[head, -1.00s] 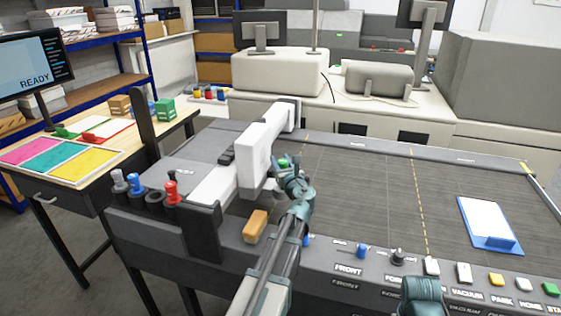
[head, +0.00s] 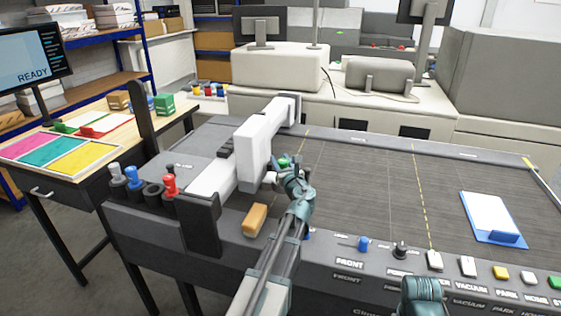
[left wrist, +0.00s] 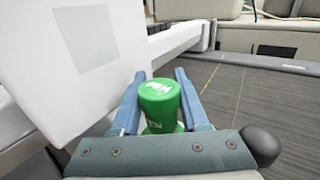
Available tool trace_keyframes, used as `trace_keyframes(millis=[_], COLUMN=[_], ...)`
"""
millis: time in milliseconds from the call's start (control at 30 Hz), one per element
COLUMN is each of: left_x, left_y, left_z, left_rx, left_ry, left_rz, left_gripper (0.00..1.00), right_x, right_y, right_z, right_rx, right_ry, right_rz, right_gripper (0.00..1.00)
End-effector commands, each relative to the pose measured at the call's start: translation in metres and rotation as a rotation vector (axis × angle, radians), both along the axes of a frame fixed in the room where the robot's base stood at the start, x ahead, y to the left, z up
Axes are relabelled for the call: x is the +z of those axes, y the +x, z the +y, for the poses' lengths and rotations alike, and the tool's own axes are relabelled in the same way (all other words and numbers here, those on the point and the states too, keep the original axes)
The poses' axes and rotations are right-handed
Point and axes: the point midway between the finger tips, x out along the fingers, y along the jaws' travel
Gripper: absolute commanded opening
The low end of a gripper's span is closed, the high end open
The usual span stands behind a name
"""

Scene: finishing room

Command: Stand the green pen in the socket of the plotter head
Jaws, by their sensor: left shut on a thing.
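The green pen (left wrist: 160,100) is between the blue fingers of my left gripper (left wrist: 158,95), which is shut on it, its capped top facing the camera. In the head view only a bit of green (head: 284,162) shows behind my left gripper (head: 294,178). The plotter head (head: 252,150) is a white block on the white gantry, just left of the gripper; in the left wrist view the white block (left wrist: 85,55) stands close beside the pen. The socket and the pen's lower end are hidden. My right gripper (head: 423,296) shows only in part at the bottom edge.
A rack at the bed's left end holds grey, blue and red pens (head: 170,185). An orange block (head: 255,220) lies on the front ledge near my left arm. A blue clipboard (head: 508,238) lies on the bed at right. The middle of the bed is clear.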

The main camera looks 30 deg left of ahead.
Motion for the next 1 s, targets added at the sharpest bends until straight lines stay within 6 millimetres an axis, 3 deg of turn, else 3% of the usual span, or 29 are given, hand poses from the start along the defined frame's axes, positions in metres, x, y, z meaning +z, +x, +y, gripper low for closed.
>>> trace_keyframes(millis=[267,300,467,767,1000], left_x=[-0.001,-0.001,-0.001,-0.001,-0.001], left_y=[0.000,0.000,0.000,-0.003,-0.031], left_z=[0.000,0.000,0.000,-0.003,-0.032], left_rx=[0.000,0.000,0.000,0.000,-0.004], left_ry=[0.000,0.000,0.000,0.000,0.000], left_rz=[0.000,0.000,0.000,0.000,0.000], left_gripper=[0.00,0.50,0.78,0.79,0.79], right_x=[-0.001,-0.001,-0.001,-0.001,-0.001], right_y=[0.000,0.000,0.000,0.000,0.000], right_z=[0.000,0.000,0.000,0.000,0.000], right_rx=[0.000,0.000,0.000,0.000,0.000], right_ry=[0.000,0.000,0.000,0.000,0.000], right_rz=[0.000,0.000,0.000,0.000,0.000], right_gripper=[0.50,0.50,0.50,0.50,0.50])
